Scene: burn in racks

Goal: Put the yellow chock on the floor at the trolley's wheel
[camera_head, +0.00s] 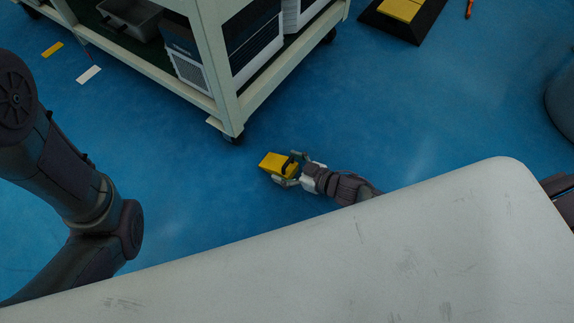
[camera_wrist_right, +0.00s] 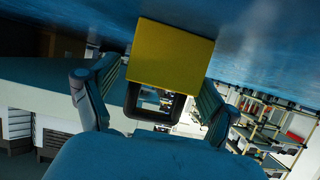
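The yellow chock (camera_head: 273,162) is in my right gripper (camera_head: 289,170), a short way right of and below the trolley's near wheel (camera_head: 233,138), with blue floor showing between them. In the right wrist view the chock (camera_wrist_right: 170,55) and its dark handle loop (camera_wrist_right: 152,104) sit between the two fingers, which close in on the handle. I cannot tell whether the chock touches the floor. The trolley (camera_head: 226,95) has a cream frame. My left arm is at the left; its gripper is out of view.
A light grey surface (camera_head: 400,240) fills the bottom foreground. A black and yellow object (camera_head: 402,12) lies on the floor at the top right. The trolley's lower shelf holds a grey bin (camera_head: 130,18) and boxed units (camera_head: 250,45). Blue floor (camera_head: 420,130) is clear right of the trolley.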

